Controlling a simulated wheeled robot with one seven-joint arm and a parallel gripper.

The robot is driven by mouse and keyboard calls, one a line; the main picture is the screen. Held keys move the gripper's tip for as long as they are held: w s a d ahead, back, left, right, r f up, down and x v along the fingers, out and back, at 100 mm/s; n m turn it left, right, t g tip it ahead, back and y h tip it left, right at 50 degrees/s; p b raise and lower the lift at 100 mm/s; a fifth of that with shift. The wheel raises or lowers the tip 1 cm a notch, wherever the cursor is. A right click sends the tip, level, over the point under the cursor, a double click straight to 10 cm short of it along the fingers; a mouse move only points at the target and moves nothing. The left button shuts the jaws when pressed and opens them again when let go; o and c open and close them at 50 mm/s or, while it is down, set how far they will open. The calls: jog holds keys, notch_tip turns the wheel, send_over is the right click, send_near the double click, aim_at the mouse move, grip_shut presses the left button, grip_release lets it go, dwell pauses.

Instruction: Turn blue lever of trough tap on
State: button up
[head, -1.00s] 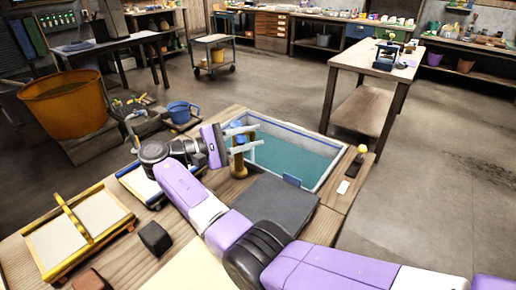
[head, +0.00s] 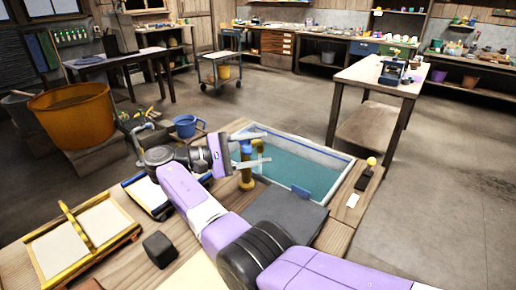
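The trough (head: 335,180) is a pale-rimmed basin of teal water, right of centre in the head view. A brass tap (head: 246,180) stands at its near left edge. A small blue part, which looks like the lever (head: 245,150), shows at the top of the tap. My gripper (head: 266,147) comes in from the left, with its two pale fingers spread apart. The blue part appears between the fingers in this view. I cannot tell whether either finger touches it. My wrist and the fingers hide part of the tap.
A dark grey slab (head: 285,215) lies in front of the trough. A framed mould (head: 75,240) and a dark block (head: 159,249) lie on the wooden bench at left. A blue bucket (head: 186,126) and a large orange tub (head: 75,115) stand beyond. Floor at right is clear.

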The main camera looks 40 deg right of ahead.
jog(key=shift+a+r, duration=0.1)
jog(key=b+v, duration=0.1)
jog(key=v, duration=0.1)
jog(key=shift+w+a, duration=0.25)
jog(key=shift+a, duration=0.1)
jog(key=shift+b+v, duration=2.4)
jog(key=shift+v, duration=0.05)
